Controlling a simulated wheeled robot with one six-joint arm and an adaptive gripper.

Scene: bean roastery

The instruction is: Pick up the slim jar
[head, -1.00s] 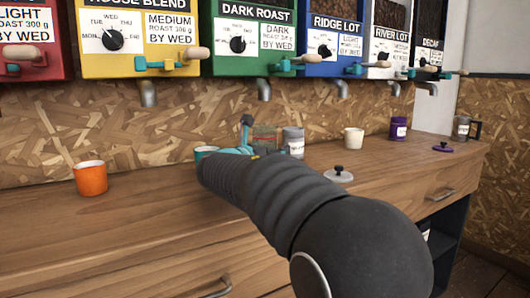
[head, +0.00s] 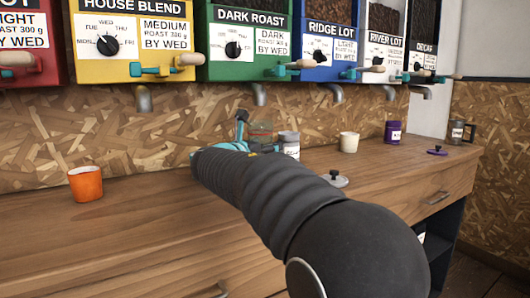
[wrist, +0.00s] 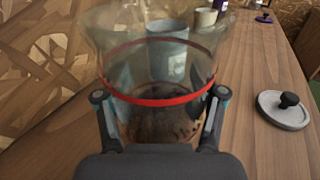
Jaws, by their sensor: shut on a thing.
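The slim jar (wrist: 155,80) is clear glass with a red band and dark contents low down. It fills the middle of the wrist view, between the two fingers of my gripper (wrist: 160,112), which is shut on it. In the head view the jar (head: 262,130) shows in part behind my gripper (head: 243,132), above the back of the wooden counter. My arm hides its lower part there, and whether its base clears the counter is hard to see.
A grey jar (head: 289,145) stands right beside it. A grey lid with a black knob (wrist: 285,108) lies to the right. A cream cup (head: 349,142), purple jar (head: 393,132) and purple lid (head: 437,151) are farther right. An orange cup (head: 85,184) stands left. Dispenser spouts (head: 260,94) hang above.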

